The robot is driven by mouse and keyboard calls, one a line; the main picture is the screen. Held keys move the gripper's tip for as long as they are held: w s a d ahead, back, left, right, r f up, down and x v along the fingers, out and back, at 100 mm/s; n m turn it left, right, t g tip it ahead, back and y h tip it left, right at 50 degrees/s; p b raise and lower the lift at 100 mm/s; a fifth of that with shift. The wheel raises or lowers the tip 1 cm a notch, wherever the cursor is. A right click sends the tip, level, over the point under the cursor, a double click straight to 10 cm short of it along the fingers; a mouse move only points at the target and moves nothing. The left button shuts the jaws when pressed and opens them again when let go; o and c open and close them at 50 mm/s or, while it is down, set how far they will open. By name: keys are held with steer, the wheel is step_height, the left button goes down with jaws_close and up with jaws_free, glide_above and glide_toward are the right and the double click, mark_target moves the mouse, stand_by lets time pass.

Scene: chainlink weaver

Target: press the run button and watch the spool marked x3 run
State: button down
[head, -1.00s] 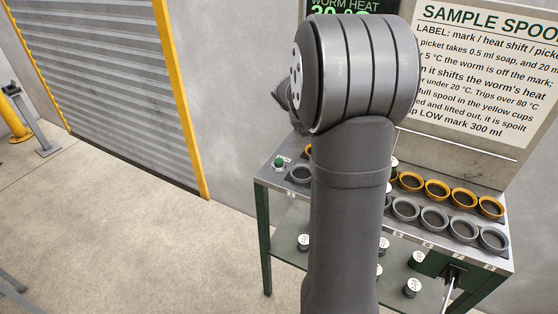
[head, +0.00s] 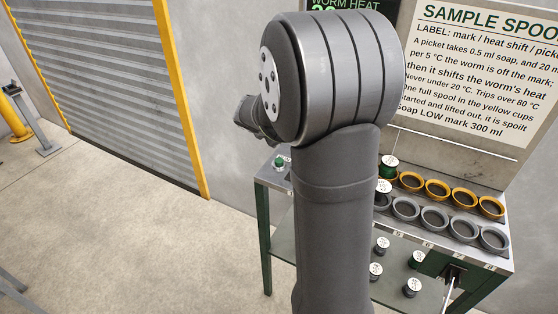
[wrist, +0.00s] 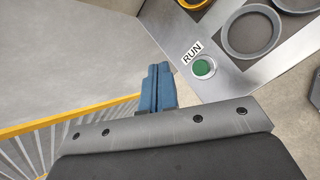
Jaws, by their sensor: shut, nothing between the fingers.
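The green RUN button (wrist: 202,67) shows in the wrist view, in a pale ring beside its RUN label, near the bench's edge. My gripper (wrist: 158,70) has its blue fingers shut together and empty, left of the button in that view and apart from it. In the head view my arm hides the fingers. A green knob-like thing (head: 280,161) stands at the bench's left corner there. Spools with white marked tops stand at the cups (head: 388,166) and on the lower shelf (head: 412,288). Their marks are too small to read, so I cannot tell which is x3.
The bench holds yellow cups (head: 437,189) behind grey cups (head: 405,209). A grey cup (wrist: 250,34) is near the button in the wrist view. A sign (head: 485,70) and a partly hidden worm heat display (head: 345,5) are behind. Open floor (head: 130,230) lies left.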

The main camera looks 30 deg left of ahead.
steer(key=shift+f, duration=4)
steer(key=shift+f, duration=0.4)
